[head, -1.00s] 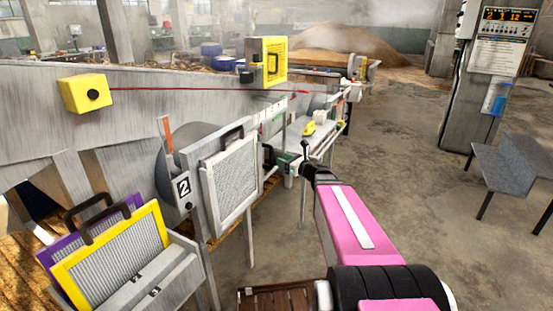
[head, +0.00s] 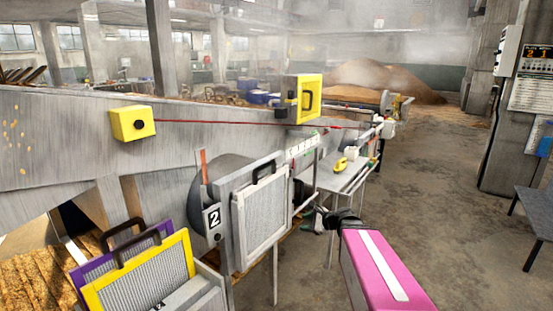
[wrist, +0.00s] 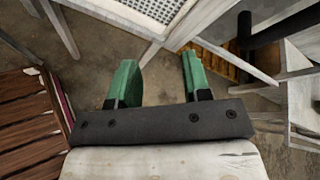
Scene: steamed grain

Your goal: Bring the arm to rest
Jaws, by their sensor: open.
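My arm (head: 385,268), pink with a white stripe, reaches forward at the lower right of the head view. My gripper (wrist: 160,80) shows in the wrist view with two green fingers apart and nothing between them. Bare concrete floor lies behind the gap. In the head view my gripper (head: 322,220) is small and partly hidden behind the dark wrist.
A white-framed screen (head: 262,215) by the number 2 plate stands left of my gripper. Yellow and purple framed screens (head: 145,275) sit in a rack lower left. A side table (head: 345,177) stands beyond. Open floor (head: 440,200) lies to the right.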

